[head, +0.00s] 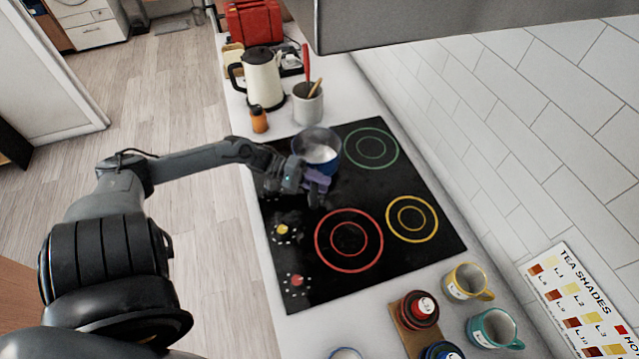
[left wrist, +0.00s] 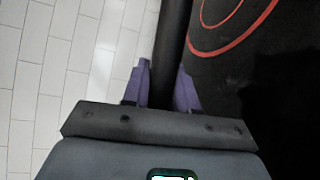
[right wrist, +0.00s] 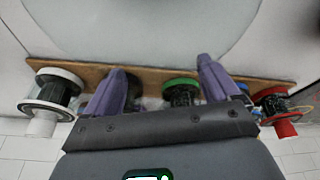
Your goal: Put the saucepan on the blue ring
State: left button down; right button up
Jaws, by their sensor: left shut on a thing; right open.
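The saucepan (head: 316,146), a grey pot with something whitish inside, is at the far left part of the black cooktop (head: 290,262). My left gripper (head: 318,180), with purple fingers, is at its near side. In the left wrist view, the fingers are shut on the dark saucepan handle (left wrist: 173,40). The blue ring does not show clearly; some blue shows at the pan's lower side, and the pan hides the surface under it. I cannot tell whether the pan touches the glass. My right gripper (right wrist: 160,72) is open and empty near a wooden board.
Green (head: 371,149), yellow (head: 412,219) and red (head: 349,240) rings are bare. Behind the pan stand a utensil pot (head: 308,106), an orange bottle (head: 259,120) and a kettle (head: 263,78). Mugs (head: 468,283) and a board with jars (head: 418,309) stand near the front. A tiled wall (head: 520,130) borders the right.

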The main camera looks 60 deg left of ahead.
pick_arm(q)
jog(key=shift+w, duration=0.1)
pick_arm(e)
jog(key=shift+d, duration=0.1)
pick_arm(q)
jog(key=c, duration=0.9)
grip_release()
jog(key=shift+f, duration=0.1)
jog(key=shift+r, duration=0.2)
pick_arm(e)
jog(key=shift+r, duration=0.1)
jog(key=shift+r+p, duration=0.25)
jog(key=shift+p, duration=0.05)
pick_arm(q)
jog(key=v, duration=1.2)
jog(key=shift+r, duration=0.1)
pick_arm(e)
jog(key=shift+r, duration=0.1)
